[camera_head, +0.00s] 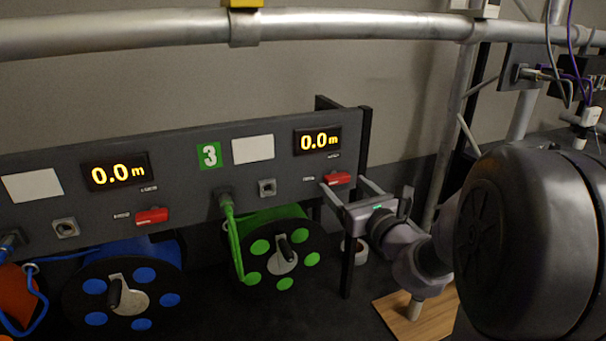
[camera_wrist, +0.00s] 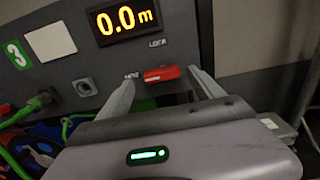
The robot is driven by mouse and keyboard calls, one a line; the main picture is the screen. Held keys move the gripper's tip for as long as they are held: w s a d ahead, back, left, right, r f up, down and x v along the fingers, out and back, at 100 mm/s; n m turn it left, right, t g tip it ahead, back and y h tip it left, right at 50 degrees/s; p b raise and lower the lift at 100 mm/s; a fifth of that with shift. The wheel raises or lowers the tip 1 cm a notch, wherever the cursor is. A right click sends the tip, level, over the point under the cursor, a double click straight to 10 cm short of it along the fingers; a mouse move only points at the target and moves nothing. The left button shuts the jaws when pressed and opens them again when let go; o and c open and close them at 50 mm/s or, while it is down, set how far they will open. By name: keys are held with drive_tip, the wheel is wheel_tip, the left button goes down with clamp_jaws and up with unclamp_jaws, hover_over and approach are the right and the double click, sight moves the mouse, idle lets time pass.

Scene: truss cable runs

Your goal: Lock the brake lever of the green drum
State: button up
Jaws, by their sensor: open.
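The green drum (camera_head: 268,273) hangs below the panel marked 3, with green discs and a black crank handle on its face. Its red brake lever (camera_head: 337,179) sits on the panel under the right 0.0 m display (camera_head: 317,140), lying roughly sideways. Small white labels beside it and above it are too small to read surely. My gripper (camera_head: 343,183) is open in front of the lever. In the wrist view the red lever (camera_wrist: 161,74) shows between the two spread fingertips, with a gap on each side. I cannot tell whether the tips reach its depth.
A second red lever (camera_head: 152,216) belongs with the blue drum (camera_head: 125,283) to the left. A green cable (camera_head: 234,240) is plugged in left of a grey socket (camera_head: 267,187). A dark post (camera_head: 356,225) stands at the panel's right end. A metal truss tube (camera_head: 350,25) runs above.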

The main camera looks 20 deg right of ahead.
sight(340, 181)
drive_tip(key=shift+w+d, duration=0.15)
drive_tip(key=shift+w, duration=1.35)
drive_tip(key=c, duration=1.4)
